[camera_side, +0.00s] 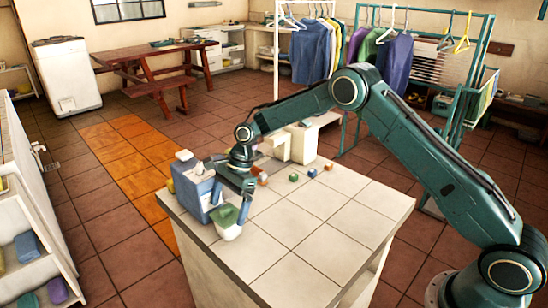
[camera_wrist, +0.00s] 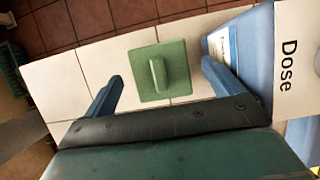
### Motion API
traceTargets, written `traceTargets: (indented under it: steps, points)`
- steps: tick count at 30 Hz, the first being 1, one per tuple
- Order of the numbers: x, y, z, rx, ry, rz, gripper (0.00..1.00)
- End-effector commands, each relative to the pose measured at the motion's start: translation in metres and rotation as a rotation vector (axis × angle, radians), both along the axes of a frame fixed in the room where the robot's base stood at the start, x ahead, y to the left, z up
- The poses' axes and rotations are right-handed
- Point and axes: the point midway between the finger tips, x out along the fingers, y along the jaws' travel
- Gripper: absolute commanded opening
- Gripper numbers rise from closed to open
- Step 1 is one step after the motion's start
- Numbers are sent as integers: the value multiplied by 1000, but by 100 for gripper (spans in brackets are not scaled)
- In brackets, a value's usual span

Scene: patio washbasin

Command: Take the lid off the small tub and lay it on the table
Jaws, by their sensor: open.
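The small white tub (camera_side: 228,232) stands near the front left corner of the tiled table. Its green lid (camera_side: 227,214) sits on top. In the wrist view the square lid (camera_wrist: 150,84) shows a raised bar handle (camera_wrist: 158,75), and the tub is hidden under it. My gripper (camera_side: 232,204) points down over the tub. In the wrist view my gripper (camera_wrist: 163,73) is open, with one blue finger on each side of the lid and a gap to both. The fingers hold nothing.
A blue and white box (camera_side: 195,191) marked "Dose" stands close beside the tub and my right-hand finger in the wrist view (camera_wrist: 262,50). Small coloured blocks (camera_side: 293,177) and a white object (camera_side: 292,146) lie farther back. The table's middle and right (camera_side: 330,225) are clear.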

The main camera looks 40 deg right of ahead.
Motion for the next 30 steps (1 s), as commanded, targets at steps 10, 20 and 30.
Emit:
traceTargets:
  steps: [10, 20, 30]
  points:
    - [0, 1, -4, 0, 0, 0, 93]
    - [0, 1, -3, 0, 0, 0, 73]
    - [0, 1, -3, 0, -1, 0, 45]
